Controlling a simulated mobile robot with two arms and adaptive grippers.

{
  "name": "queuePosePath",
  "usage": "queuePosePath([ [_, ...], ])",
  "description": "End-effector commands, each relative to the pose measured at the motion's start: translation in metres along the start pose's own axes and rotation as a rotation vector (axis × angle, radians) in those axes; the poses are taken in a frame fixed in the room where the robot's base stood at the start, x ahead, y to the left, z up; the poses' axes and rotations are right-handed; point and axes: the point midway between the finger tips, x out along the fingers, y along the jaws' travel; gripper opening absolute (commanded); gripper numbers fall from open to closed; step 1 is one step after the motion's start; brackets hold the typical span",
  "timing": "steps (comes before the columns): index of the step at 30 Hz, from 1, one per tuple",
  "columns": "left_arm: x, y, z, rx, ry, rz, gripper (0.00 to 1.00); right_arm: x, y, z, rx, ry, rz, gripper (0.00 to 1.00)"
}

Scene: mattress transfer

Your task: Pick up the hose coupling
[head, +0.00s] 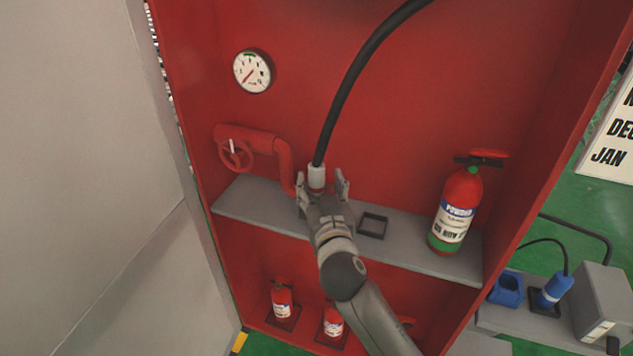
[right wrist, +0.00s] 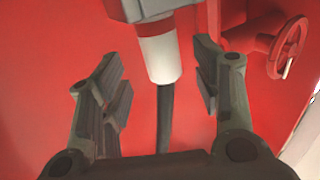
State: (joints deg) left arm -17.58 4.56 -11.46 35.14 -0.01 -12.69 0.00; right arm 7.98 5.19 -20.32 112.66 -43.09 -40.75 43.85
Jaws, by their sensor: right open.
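The hose coupling (head: 317,175) is a pale, white-grey cylinder at the lower end of a black hose (head: 352,75), by the left part of the grey shelf in the red cabinet. In the right wrist view the coupling (right wrist: 162,58) shows a white sleeve, a red ring and a grey block, with the hose running down the picture. My right gripper (head: 321,186) is open, its fingers on either side of the coupling in the head view. In the right wrist view a gap shows on both sides; I see no contact. My left gripper is not in view.
A red pipe with a valve wheel (head: 236,155) is close left of the coupling. A fire extinguisher (head: 456,212) stands on the shelf (head: 405,245) at right, beyond an empty dark square frame (head: 373,226). Smaller extinguishers sit below. The open cabinet door (head: 90,180) bounds the left.

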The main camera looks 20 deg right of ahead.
Motion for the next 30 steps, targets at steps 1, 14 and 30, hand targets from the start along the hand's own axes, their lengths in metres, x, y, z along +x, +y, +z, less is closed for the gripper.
queuePosePath([
  [1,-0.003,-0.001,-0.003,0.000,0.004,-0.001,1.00,0.006,0.000,-0.002,-0.004,0.001,0.000,0.58],
  [14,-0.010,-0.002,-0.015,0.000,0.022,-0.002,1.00,0.046,-0.003,-0.001,-0.002,0.000,0.000,0.58],
  [30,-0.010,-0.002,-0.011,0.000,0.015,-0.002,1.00,0.045,-0.003,0.000,-0.001,-0.001,0.000,0.16],
])
